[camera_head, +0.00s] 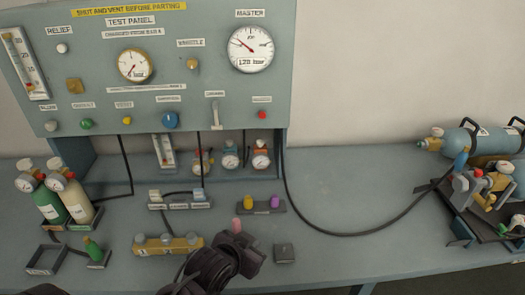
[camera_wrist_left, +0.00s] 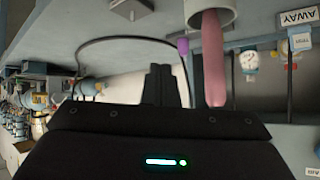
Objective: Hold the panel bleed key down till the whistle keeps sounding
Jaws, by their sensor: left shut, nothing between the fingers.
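The test panel (camera_head: 225,88) stands upright at the back of the bench. Its lower row has a grey button (camera_head: 52,125), a green one (camera_head: 87,124), a yellow one (camera_head: 127,120), a blue knob (camera_head: 170,119), a lever (camera_head: 215,114) and a red button (camera_head: 262,115). Their labels are too small to read surely, so I cannot tell which is the bleed key. The brass whistle (camera_head: 192,64) is under its label. My left gripper (camera_head: 256,242) is shut and empty over the bench front, well below the panel; its fingers show in the wrist view (camera_wrist_left: 161,86). My right gripper is out of view.
A pink cylinder (camera_head: 236,226) is close beside my left gripper. Small gauges (camera_head: 230,158) stand below the panel. Green and cream bottles (camera_head: 50,205) stand left; a blue cylinder (camera_head: 475,141) lies right. A black hose (camera_head: 350,234) crosses the clear right-middle bench.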

